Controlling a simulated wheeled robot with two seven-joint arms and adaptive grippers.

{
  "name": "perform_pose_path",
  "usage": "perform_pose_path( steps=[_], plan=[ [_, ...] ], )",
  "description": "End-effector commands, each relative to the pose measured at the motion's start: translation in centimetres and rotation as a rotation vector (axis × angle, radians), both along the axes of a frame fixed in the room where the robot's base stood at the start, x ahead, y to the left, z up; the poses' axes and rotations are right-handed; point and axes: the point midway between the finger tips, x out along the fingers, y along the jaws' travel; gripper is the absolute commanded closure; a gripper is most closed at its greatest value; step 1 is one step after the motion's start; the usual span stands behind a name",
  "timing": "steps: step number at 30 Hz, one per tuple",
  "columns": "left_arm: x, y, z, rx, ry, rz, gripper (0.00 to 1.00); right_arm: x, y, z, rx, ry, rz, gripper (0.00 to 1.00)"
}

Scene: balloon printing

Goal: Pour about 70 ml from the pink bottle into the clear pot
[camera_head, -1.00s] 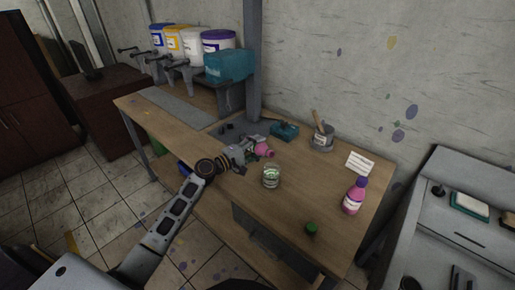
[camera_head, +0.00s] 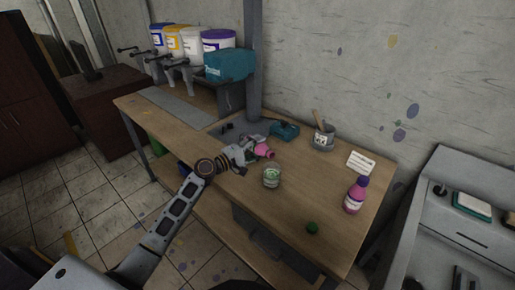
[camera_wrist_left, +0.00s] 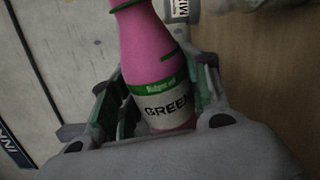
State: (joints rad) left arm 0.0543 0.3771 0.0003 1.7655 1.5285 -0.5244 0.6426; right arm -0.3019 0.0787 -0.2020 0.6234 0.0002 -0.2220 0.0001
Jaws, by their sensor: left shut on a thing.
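A pink bottle with a white "GREEN" label (camera_wrist_left: 165,105) and green trim is held in my left gripper (camera_head: 251,152). In the head view, the pink bottle (camera_head: 264,151) lies well tilted, its pink end pointing right, just behind and above the clear pot (camera_head: 272,177). The clear pot stands on the table with something greenish inside; the amount cannot be read. In the left wrist view, the gripper's fingers close on both sides of the bottle. The bottle's mouth is cut off there, and no stream is visible. My right gripper is not in view.
A green cap (camera_head: 312,228) lies near the front edge of the wooden table (camera_head: 215,140). A second pink bottle with a purple cap (camera_head: 355,194) stands at the right by a white card (camera_head: 361,162). A grey tin (camera_head: 323,139) and teal device (camera_head: 285,130) stand behind.

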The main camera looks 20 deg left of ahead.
Motion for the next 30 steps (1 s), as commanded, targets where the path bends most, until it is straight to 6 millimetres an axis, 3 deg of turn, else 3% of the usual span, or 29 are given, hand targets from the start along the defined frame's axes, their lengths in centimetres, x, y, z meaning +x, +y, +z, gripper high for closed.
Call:
perform_pose_path(
  steps=[30],
  plan=[
    [0.0, -0.1, -0.4, 0.045, -0.028, 0.0, 0.83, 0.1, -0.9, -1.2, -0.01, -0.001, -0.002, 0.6]
  ],
)
